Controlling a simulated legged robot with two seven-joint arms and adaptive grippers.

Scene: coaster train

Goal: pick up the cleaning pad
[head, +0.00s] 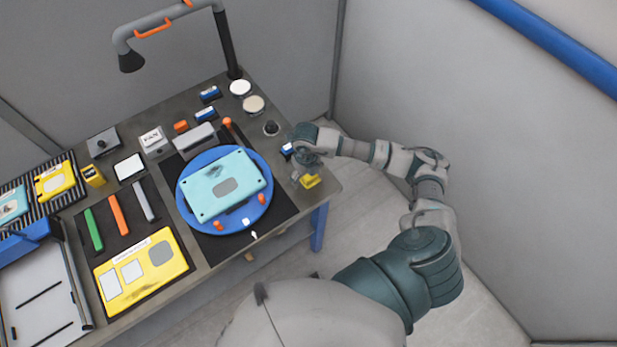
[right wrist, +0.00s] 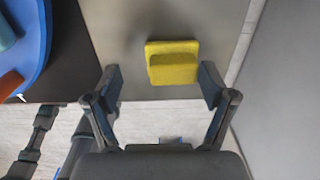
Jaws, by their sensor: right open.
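The cleaning pad looks to be the small yellow block with a raised grip on top. It lies on the bare right corner of the workbench, close to the edge, in the head view (head: 311,182) and at the upper middle of the right wrist view (right wrist: 172,63). My right gripper (head: 299,170) is over that corner, partly covering the pad from the head. In the right wrist view its two fingers are spread wide, one to each side of the pad's near end, with nothing between them gripped. My left gripper is not in view.
A blue round turntable (head: 222,228) bearing a teal panel (head: 216,172) stands left of the pad. A black knob (head: 271,127) and pale round discs (head: 253,104) are behind. The wall is close on the right.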

